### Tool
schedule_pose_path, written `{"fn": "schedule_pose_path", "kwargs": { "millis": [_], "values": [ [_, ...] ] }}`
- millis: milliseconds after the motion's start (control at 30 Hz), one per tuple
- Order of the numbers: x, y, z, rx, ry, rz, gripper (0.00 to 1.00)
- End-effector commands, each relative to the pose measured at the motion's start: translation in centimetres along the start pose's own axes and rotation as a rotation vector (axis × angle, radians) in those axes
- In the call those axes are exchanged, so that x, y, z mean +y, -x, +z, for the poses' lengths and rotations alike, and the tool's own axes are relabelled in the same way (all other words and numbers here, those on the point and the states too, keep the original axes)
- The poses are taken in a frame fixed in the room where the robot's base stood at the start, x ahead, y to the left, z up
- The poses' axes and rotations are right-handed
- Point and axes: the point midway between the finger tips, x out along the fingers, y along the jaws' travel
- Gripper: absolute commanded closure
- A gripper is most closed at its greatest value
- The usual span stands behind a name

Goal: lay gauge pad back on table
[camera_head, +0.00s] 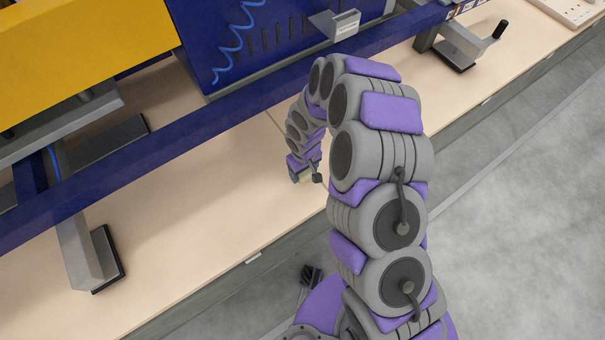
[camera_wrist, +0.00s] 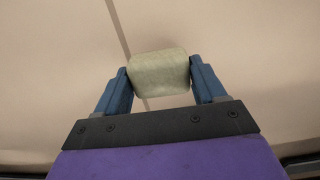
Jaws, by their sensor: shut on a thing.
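The gauge pad (camera_wrist: 159,74) is a small pale greenish block with rounded edges. In the wrist view it sits between the two blue fingers of my gripper (camera_wrist: 161,80), which is shut on it. The beige table (camera_wrist: 240,50) lies behind the pad, with a thin dark seam running across it. I cannot tell from this view whether the pad touches the table. In the head view my gripper (camera_head: 306,176) is low over the table (camera_head: 190,240), near its front edge, and the pad is mostly hidden by my arm.
A blue rail (camera_head: 190,145) runs diagonally over the table. A blue panel (camera_head: 270,50) with a coiled cable and a yellow panel (camera_head: 75,45) stand behind it. A grey foot clamp (camera_head: 90,255) is at left, another with a black handle (camera_head: 470,45) at upper right. Grey floor lies in front.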

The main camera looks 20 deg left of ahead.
Motion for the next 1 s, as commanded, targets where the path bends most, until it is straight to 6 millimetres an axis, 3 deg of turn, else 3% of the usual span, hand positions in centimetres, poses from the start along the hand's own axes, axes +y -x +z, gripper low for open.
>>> {"fn": "schedule_pose_path", "kwargs": {
  "millis": [167, 400, 667, 700, 933, 1000],
  "values": [
    [0.0, -0.1, -0.8, 0.001, 0.001, 0.002, 0.54],
    [-0.1, -3.6, -0.7, -0.003, 0.001, 0.001, 0.54],
    [0.0, -3.6, -0.6, -0.002, 0.000, 0.001, 0.54],
    [0.0, -3.6, -0.6, -0.002, 0.001, 0.001, 0.26],
    [0.0, -3.6, -0.6, -0.002, 0.001, 0.001, 0.05],
    [0.0, -3.6, -0.6, -0.002, 0.000, 0.001, 0.05]
  ]
}}
